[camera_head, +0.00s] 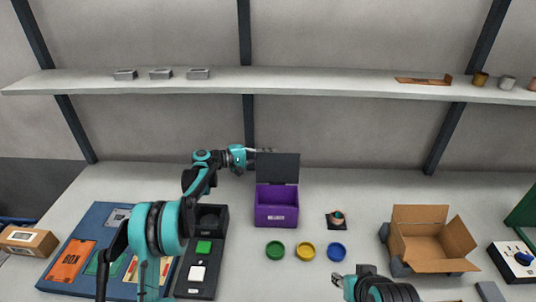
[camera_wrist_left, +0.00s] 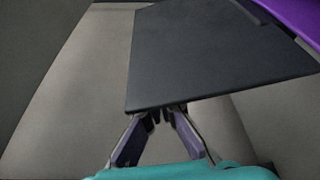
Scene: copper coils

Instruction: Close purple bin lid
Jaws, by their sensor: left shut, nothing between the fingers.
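The purple bin (camera_head: 277,208) stands on the table with a label on its front. Its dark grey lid (camera_head: 278,167) is upright, open at the bin's back edge. My left gripper (camera_head: 263,150) is at the lid's top edge, toward its left corner, shut and empty. In the left wrist view the fingertips (camera_wrist_left: 164,113) lie at the edge of the lid (camera_wrist_left: 205,55), and part of the purple bin (camera_wrist_left: 296,16) shows in the upper right corner. I cannot tell whether they touch the lid. My right gripper (camera_head: 338,281) is low in the head view, away from the bin; its fingers are unclear.
Green (camera_head: 275,248), yellow (camera_head: 305,252) and blue (camera_head: 337,252) discs lie in front of the bin. A black-based small item (camera_head: 337,219) is to its right, then an open cardboard box (camera_head: 432,232). A dark tray (camera_head: 188,284) stands left. A shelf (camera_head: 330,86) runs above.

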